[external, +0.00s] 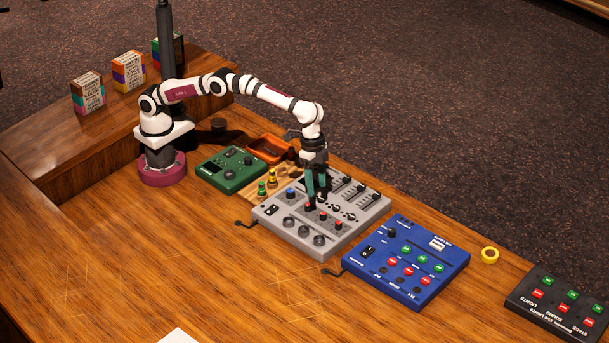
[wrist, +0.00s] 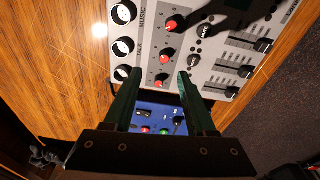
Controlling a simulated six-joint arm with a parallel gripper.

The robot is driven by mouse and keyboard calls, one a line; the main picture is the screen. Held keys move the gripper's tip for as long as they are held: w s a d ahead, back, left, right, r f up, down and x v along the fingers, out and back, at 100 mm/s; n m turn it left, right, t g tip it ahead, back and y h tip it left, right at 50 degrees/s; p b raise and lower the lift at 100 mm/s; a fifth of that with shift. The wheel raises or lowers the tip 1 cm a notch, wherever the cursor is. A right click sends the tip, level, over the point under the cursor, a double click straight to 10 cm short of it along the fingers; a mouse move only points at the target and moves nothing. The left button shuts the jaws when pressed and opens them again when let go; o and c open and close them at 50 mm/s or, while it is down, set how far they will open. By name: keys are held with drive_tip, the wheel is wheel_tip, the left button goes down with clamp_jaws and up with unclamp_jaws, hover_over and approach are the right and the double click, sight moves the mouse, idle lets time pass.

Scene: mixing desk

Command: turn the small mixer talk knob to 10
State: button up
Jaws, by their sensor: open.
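The small mixer is the grey panel (external: 350,233); it also shows in the wrist view (wrist: 205,15). The word TALK (wrist: 140,50) is printed between a black-and-white knob (wrist: 123,47) and a red-capped knob (wrist: 167,56); I cannot tell which of them it names. Another red-capped knob (wrist: 162,79) appears between my fingertips in the wrist view. My gripper (external: 315,203) is open, pointing down over the grey panel by the row of red-capped knobs. Its two dark fingers stand apart in the wrist view (wrist: 158,77), with nothing held. Whether they touch the panel is unclear.
Several sliders (external: 362,190) sit on the panel's far side. A blue panel (external: 440,262) stands close to the right, a green box (external: 230,168) and an orange tray (external: 268,147) to the left. A yellow ring (external: 490,255) lies farther right.

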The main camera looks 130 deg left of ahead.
drive_tip(key=s+d+r+n+t+y, duration=0.1)
drive_tip(key=s+d+r+n+y, duration=0.2)
drive_tip(key=n, duration=0.8)
approach(323, 213)
drive_tip(key=shift+y, duration=0.4)
drive_tip(key=x, duration=0.8)
drive_tip(key=shift+d+f, duration=0.25)
drive_tip(key=shift+f, duration=0.15)
drive_tip(key=shift+c, duration=0.3)
clamp_jaws()
